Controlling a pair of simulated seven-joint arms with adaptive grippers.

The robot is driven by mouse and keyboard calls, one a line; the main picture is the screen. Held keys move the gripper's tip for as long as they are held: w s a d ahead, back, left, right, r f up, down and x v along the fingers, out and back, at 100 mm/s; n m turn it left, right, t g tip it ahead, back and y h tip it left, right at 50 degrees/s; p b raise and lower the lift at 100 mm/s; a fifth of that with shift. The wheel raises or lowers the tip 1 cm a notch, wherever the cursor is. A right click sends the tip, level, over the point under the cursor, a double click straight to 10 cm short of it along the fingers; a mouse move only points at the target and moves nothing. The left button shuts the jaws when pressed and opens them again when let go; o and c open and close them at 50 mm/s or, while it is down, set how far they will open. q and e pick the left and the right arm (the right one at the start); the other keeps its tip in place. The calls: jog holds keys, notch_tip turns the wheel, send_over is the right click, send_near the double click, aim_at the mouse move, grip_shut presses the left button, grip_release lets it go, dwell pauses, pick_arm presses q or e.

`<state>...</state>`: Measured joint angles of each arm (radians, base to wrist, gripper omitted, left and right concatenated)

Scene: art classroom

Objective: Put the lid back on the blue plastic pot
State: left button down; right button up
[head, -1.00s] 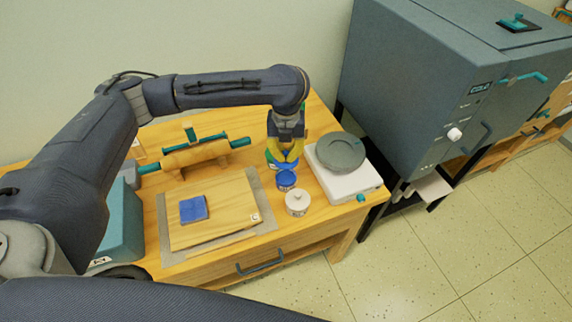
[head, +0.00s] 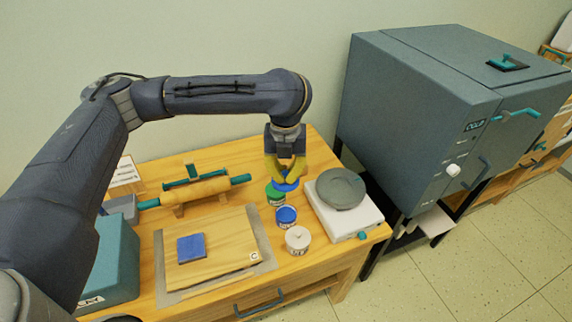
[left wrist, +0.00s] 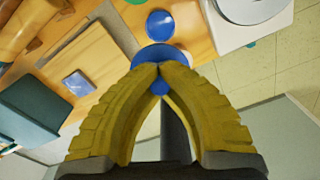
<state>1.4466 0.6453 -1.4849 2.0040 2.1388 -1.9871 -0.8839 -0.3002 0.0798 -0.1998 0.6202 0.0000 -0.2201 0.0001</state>
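The blue pot (head: 286,217) stands on the wooden table, left of the scale, with a pale label on its side. Its round blue top also shows in the left wrist view (left wrist: 160,23). My left gripper (head: 286,178) is shut on a blue lid (head: 287,187), held above and behind the blue pot, apart from it. In the left wrist view the yellow fingertips meet at the lid (left wrist: 152,54), and part of it is hidden behind them. My right gripper is not in view.
A green pot (head: 275,197) stands behind the blue pot, partly under the gripper. A white lidded pot (head: 298,240) stands in front. The scale (head: 352,218) with a grey round top is to the right. A board (head: 220,262) with a blue slab (head: 191,248) lies left.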

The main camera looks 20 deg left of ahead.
pick_arm(q)
jog(key=shift+m, duration=0.5)
jog(key=shift+w+a+f, duration=0.1)
jog(key=shift+w+f, duration=0.15)
jog(key=shift+f, duration=2.35)
jog(key=shift+w+d+f, duration=0.1)
jog(key=shift+w+f, duration=0.15)
jog(key=shift+f, duration=2.4)
jog(key=shift+w+a+f, duration=0.1)
jog(key=shift+w+f, duration=0.15)
jog(key=shift+f, duration=2.35)
jog(key=shift+f, duration=0.25)
jog(key=c, duration=2.2)
grip_release()
jog(key=c, duration=0.9)
grip_release()
jog(key=shift+c, duration=0.2)
notch_tip(320, 180, up, 7)
